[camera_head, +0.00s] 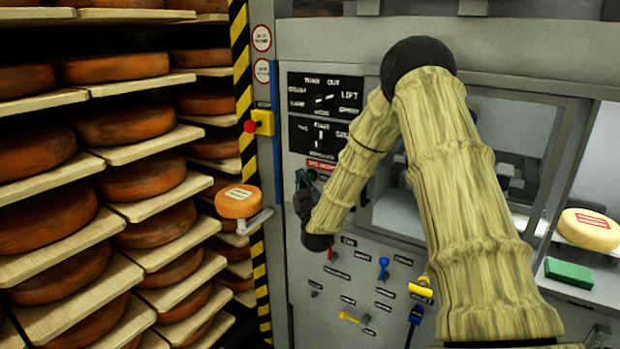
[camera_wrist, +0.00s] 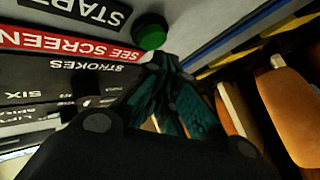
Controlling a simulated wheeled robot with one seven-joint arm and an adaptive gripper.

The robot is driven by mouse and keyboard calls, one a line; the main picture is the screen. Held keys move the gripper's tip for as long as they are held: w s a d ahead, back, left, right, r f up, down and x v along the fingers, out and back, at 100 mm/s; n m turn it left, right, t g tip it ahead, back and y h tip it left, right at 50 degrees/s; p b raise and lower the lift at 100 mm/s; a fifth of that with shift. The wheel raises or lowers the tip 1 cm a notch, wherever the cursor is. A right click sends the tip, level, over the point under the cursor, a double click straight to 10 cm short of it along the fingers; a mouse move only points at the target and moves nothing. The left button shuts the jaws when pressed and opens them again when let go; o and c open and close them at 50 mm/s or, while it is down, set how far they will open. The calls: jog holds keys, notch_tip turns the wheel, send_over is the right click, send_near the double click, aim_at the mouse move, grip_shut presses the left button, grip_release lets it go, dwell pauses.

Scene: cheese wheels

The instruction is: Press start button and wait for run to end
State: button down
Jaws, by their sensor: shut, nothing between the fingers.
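The green start button (camera_wrist: 151,32) shows in the wrist view on the grey panel, beside a black START label (camera_wrist: 85,12). My gripper (camera_wrist: 163,62) is shut and empty, with its fingertips close below the button in that picture. A small gap seems to show between tips and button, but I cannot tell the depth. In the head view my gripper (camera_head: 305,178) is at the left part of the machine's control panel (camera_head: 342,252), near a red label. The button cannot be made out there.
Shelves of orange cheese wheels (camera_head: 130,124) stand left, beside a yellow-black striped post (camera_head: 242,90). A red button on a yellow box (camera_head: 262,122) and a small bracket holding a cheese wheel (camera_head: 238,201) are close by. Levers (camera_head: 383,268) stick out below. A pale cheese (camera_head: 588,229) sits right.

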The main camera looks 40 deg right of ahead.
jog(key=shift+w+d, duration=0.25)
jog(key=shift+d, duration=0.45)
dwell(1.0)
jog(key=shift+a, duration=0.1)
jog(key=shift+s+a+b, duration=0.3)
jog(key=shift+s+a, duration=0.05)
jog(key=shift+a, duration=0.35)
jog(key=shift+s+a+b, duration=0.1)
jog(key=shift+s+a, duration=0.2)
jog(key=shift+a, duration=0.45)
jog(key=shift+s+a+b, duration=0.1)
jog(key=shift+s+a, duration=0.25)
jog(key=shift+a, duration=0.45)
jog(key=shift+s+a+b, duration=0.1)
jog(key=shift+s+a, duration=0.2)
jog(key=shift+a, duration=0.45)
